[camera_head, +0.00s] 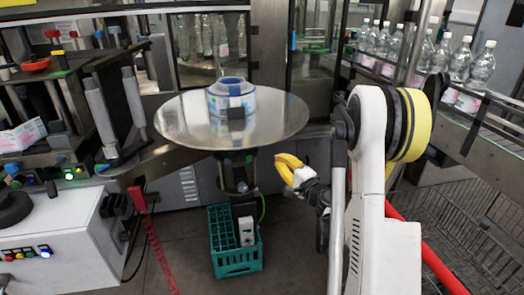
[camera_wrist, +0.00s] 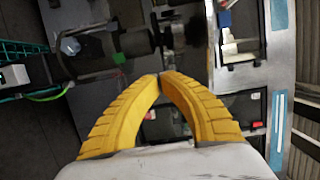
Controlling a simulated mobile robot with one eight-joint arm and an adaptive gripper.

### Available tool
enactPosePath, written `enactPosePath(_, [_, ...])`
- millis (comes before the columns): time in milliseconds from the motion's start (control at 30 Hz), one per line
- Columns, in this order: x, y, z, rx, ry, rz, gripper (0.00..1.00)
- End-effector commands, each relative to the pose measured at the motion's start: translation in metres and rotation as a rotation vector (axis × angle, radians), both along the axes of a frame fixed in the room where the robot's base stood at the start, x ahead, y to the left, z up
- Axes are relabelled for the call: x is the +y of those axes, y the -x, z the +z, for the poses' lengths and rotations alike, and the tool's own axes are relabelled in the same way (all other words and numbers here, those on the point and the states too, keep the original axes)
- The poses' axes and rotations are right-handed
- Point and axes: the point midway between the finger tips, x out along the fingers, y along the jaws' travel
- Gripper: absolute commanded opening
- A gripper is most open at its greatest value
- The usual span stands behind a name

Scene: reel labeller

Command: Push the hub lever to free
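The reel labeller's round metal plate (camera_head: 180,122) is in the upper middle of the head view. A white and blue hub (camera_head: 215,104) stands at its centre. A small dark block (camera_head: 237,113) shows on the hub's front, with a blue piece (camera_head: 235,90) above it. I cannot tell which of these is the hub lever, or how it is set. My gripper (camera_head: 281,160), with yellow fingers, is below and right of the plate, apart from it. In the wrist view the fingertips (camera_wrist: 161,76) meet with nothing between them. The hub is not clearly seen in the wrist view.
A green crate (camera_head: 237,262) stands on the floor below the plate. Upright rollers (camera_head: 101,117) are at the left. A shelf of bottles (camera_head: 460,60) is at the upper right, with a wire basket (camera_head: 475,235) below. Space above the plate's right side looks free.

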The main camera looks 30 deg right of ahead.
Motion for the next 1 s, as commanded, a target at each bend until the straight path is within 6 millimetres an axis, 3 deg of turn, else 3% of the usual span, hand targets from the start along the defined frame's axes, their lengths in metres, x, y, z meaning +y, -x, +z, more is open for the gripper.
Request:
enactPosePath(167, [0.000,-0.018,0.005,0.000,0.000,0.002,0.00])
enactPosePath(567, [0.001,-0.101,-0.002,0.000,0.000,0.002,0.00])
enactPosePath(800, [0.033,-0.107,-0.001,0.000,0.000,0.001,0.00])
enactPosePath(1000, [0.039,-0.108,0.000,0.000,0.000,-0.001,0.00])
